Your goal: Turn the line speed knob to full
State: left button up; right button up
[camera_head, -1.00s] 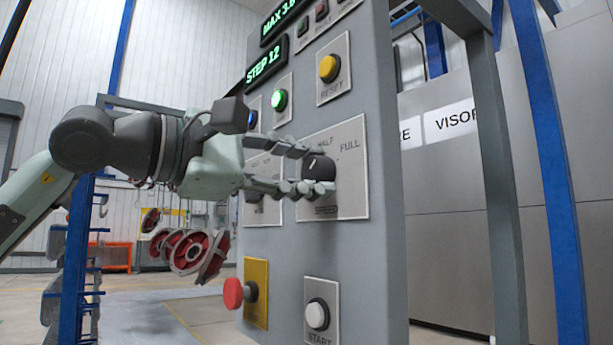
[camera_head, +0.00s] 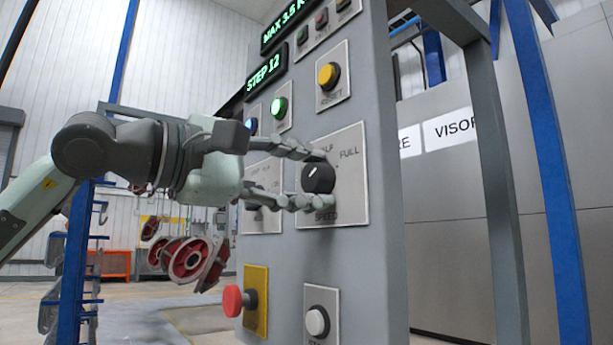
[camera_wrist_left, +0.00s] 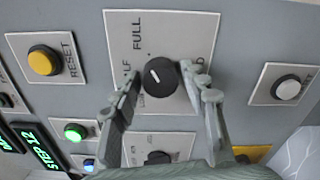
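The black line speed knob (camera_head: 318,179) sits on a pale SPEED plate (camera_head: 349,200) on the grey control panel. FULL is printed at the plate's upper right; the HALF label is partly covered by a finger. The knob's white mark slants up and right in the head view; which label it meets is hard to tell. My left gripper (camera_head: 325,180) is open, one finger above the knob and one below. My right gripper is not in view.
A yellow RESET button (camera_head: 328,75) and lit green button (camera_head: 279,108) are above. A red mushroom button (camera_head: 234,299) and white START button (camera_head: 317,321) are below. Another knob (camera_wrist_left: 158,158) is beside the SPEED plate. Red wheels (camera_head: 188,259) hang behind.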

pick_arm(q)
jog(key=shift+o, duration=0.8)
jog(key=shift+s+a, duration=0.1)
jog(key=shift+a, duration=0.05)
jog(key=v, duration=1.1)
jog(key=shift+s+a, duration=0.2)
jog(key=shift+a, duration=0.05)
